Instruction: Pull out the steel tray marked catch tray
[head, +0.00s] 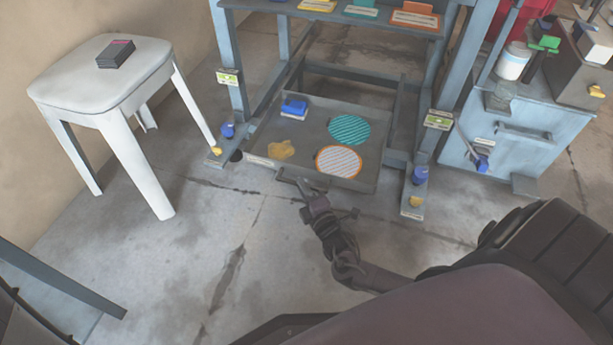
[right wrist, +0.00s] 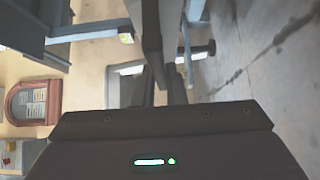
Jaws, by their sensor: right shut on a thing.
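The steel catch tray (head: 312,112) is a shallow grey tray low in the blue-grey press frame. A blue block (head: 294,107), a teal disc (head: 349,129), an orange-rimmed striped disc (head: 338,160) and a yellow patch (head: 281,149) are in it. A label on its front edge is too small to read. My right gripper (head: 306,189) is shut on the tray's front handle, near the middle of that edge. In the right wrist view its fingers (right wrist: 168,84) close on a dark bar; the tray's inside is hidden there. My left gripper is not in view.
A white stool (head: 105,78) with a dark box (head: 116,54) stands left. The frame's front feet (head: 223,154) (head: 413,198) flank the tray. A blue-grey cabinet (head: 520,135) stands right. The floor (head: 215,240) before the tray is clear, apart from my arm.

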